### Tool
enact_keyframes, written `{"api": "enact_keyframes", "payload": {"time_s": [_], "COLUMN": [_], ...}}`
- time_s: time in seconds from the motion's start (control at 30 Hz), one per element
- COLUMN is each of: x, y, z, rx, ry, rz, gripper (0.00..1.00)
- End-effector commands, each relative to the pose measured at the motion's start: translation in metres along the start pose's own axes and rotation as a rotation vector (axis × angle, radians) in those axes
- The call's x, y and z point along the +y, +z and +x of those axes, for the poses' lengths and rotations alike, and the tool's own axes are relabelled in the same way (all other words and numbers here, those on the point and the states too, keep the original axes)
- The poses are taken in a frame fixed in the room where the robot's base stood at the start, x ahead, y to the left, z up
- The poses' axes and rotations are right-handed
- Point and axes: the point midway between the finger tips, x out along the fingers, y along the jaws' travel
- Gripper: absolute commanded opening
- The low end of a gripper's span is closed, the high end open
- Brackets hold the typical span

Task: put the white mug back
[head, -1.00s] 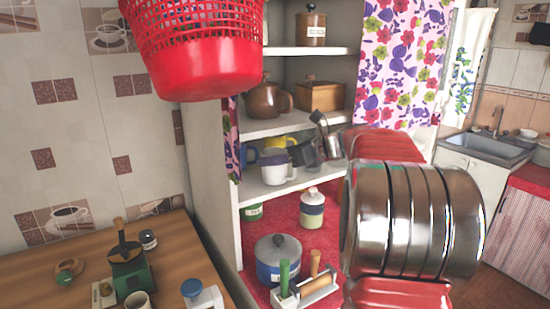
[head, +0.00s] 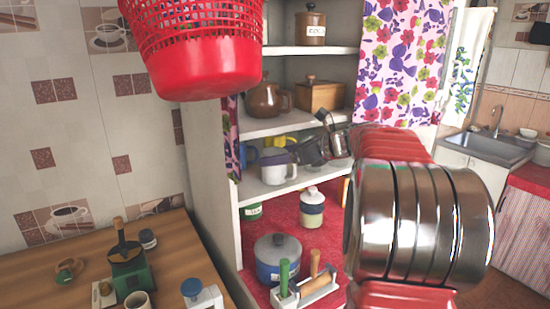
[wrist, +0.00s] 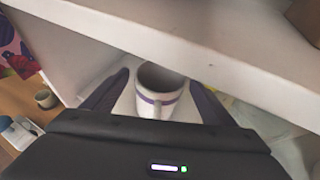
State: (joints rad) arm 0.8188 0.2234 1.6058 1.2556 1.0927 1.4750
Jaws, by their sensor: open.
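The white mug (head: 277,171) stands upright on the middle shelf of the cupboard, with a dark band near its rim. My gripper (head: 303,152) is at the mug's right in the head view, level with the shelf. In the wrist view my gripper (wrist: 159,79) is open, with one finger on each side of the mug and gaps visible. I cannot tell how deep the mug sits between the fingers.
A blue mug (head: 249,156) and a yellow mug (head: 278,141) stand close by on the shelf (head: 262,193). The shelf above holds a brown teapot (head: 266,100) and a wooden box (head: 322,96). Below are a pot (head: 279,262) and a jar (head: 312,212). A red basket (head: 205,55) hangs in front.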

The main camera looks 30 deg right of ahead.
Motion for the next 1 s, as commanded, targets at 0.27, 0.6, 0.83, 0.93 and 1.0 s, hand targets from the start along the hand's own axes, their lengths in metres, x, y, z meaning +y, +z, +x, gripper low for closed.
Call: {"api": "enact_keyframes", "payload": {"time_s": [0.27,0.6,0.83,0.93,1.0], "x": [-0.001,0.000,0.001,0.001,0.001], "y": [0.000,0.000,0.000,0.000,0.000], "z": [-0.048,-0.097,-0.104,-0.104,-0.104], "rx": [-0.001,-0.001,0.000,0.000,0.000], "ry": [-0.004,-0.002,0.000,0.001,0.001], "rz": [0.001,0.000,0.000,0.000,0.000], "gripper": [0.79,0.79,0.79,0.79,0.79]}}
